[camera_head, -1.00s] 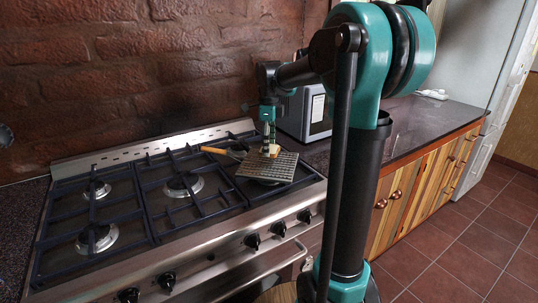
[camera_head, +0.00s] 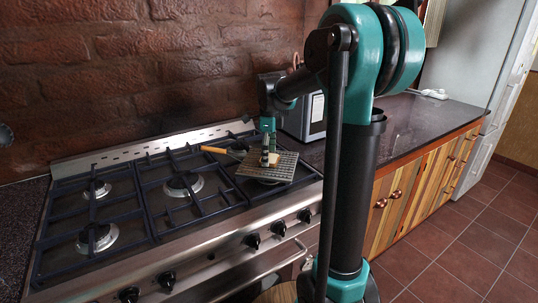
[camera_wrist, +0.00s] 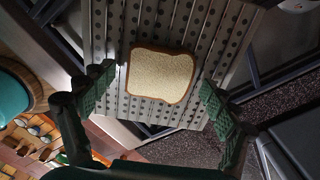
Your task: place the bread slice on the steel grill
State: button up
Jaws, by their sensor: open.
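The bread slice (camera_wrist: 161,75) is pale with a brown crust. In the wrist view it lies flat against the perforated steel grill (camera_wrist: 113,22), with grill surface visible around it. My gripper (camera_wrist: 155,84) is open, with one green-padded finger on each side of the slice and gaps between them and the crust. In the head view my gripper (camera_head: 268,158) points down over the grill (camera_head: 283,172), close to its surface. The bread (camera_head: 274,160) is partly hidden there behind the fingers.
The grill sits on the right part of the gas stove (camera_head: 130,205), its wooden handle (camera_head: 213,150) pointing left. A microwave (camera_head: 309,117) stands close to the right of my gripper. The brick wall is behind. The dark countertop (camera_head: 430,117) at right is mostly clear.

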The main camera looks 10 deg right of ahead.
notch_tip(320, 180, up, 12)
jog(key=shift+r, duration=0.15)
dwell(0.6)
dwell(2.3)
